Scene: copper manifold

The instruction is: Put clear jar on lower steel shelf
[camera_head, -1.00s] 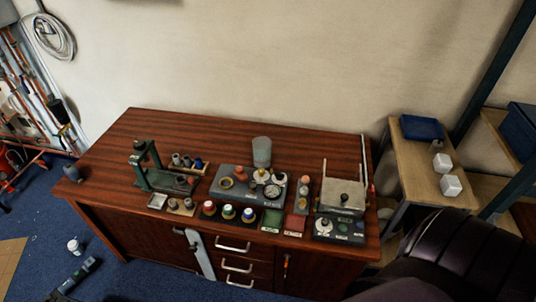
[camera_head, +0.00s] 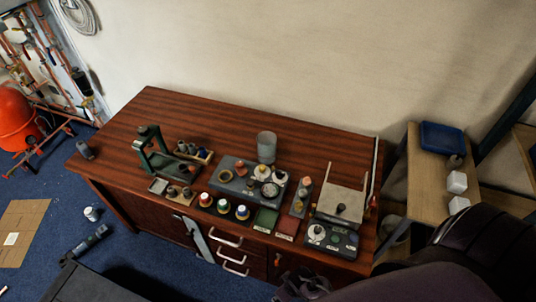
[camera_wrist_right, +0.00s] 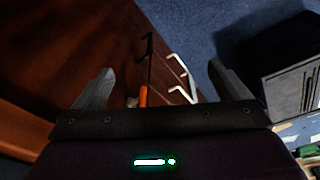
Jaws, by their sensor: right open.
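A translucent grey cylinder (camera_head: 266,147), which looks like the clear jar, stands upright at the back of the grey instrument block on the wooden cabinet top. A low shelf unit (camera_head: 428,205) with pale boards stands right of the cabinet; I cannot tell which board is the lower steel shelf. My right gripper (camera_wrist_right: 160,84) is open, with nothing between its fingers, in the right wrist view. Cabinet handles and an orange-handled tool lie beyond it. In the head view my right arm comes in at the lower right, well apart from the jar. My left gripper is not in view.
The wooden cabinet (camera_head: 190,112) has a clear back left area. A green press (camera_head: 153,152), coloured caps and a metal plate stand (camera_head: 341,200) crowd its front. A blue tray (camera_head: 442,138) and white blocks (camera_head: 457,182) occupy the shelf's top board. A small white container (camera_head: 91,214) stands on the floor.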

